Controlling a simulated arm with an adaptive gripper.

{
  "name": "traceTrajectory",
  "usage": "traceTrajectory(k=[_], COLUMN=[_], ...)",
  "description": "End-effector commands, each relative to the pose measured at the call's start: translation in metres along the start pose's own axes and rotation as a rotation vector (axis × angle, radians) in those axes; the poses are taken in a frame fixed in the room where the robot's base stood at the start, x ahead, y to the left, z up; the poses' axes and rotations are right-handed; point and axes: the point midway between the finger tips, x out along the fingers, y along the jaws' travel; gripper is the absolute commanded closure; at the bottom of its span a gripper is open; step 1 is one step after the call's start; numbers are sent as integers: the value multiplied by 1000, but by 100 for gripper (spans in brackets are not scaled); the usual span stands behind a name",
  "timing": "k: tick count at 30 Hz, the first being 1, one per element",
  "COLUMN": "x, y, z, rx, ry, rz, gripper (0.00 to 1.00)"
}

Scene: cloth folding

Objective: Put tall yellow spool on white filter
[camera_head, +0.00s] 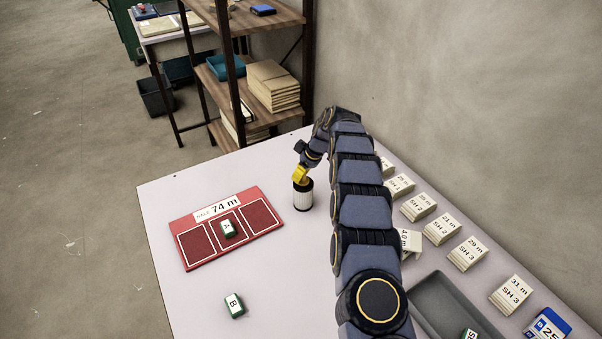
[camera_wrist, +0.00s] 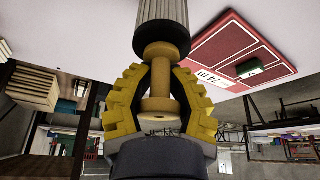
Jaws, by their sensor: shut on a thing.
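The white filter (camera_head: 303,198), a ribbed cylinder with black ends, stands upright on the table. It also shows at the top of the wrist view (camera_wrist: 164,12). The tall yellow spool (camera_wrist: 160,80), tan-yellow with wide flanges and a narrow waist, is between the yellow fingers of my gripper (camera_wrist: 158,88), shut on it. The spool is in line with the filter, its far flange at the filter's black end; I cannot tell whether they touch. In the head view my gripper (camera_head: 300,175) is right above the filter, and the spool is hard to tell from the yellow fingers.
A red board (camera_head: 207,254) marked 74 m lies left of the filter, with a green block A (camera_head: 228,229) on it. A green block B (camera_head: 234,305) lies in front. Labelled stacks (camera_head: 419,207) line the wall side, near a grey tray (camera_head: 436,311).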

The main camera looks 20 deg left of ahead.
Motion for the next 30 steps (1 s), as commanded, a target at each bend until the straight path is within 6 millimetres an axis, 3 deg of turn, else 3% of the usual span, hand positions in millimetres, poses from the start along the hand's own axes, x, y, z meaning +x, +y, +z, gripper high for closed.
traceTrajectory(k=[5, 6, 8, 20, 25, 30], x=[2, 3, 3, -3, -26, -64], y=[0, 0, 0, 0, 0, 1], z=[1, 1, 1, 0, 0, 0], rx=[1, 1, 0, 1, 3, 3], ry=[-1, 0, 0, 0, 1, 2], rz=[0, 0, 0, 0, -1, 2], gripper=[100, 74, 52, 52, 52, 52])
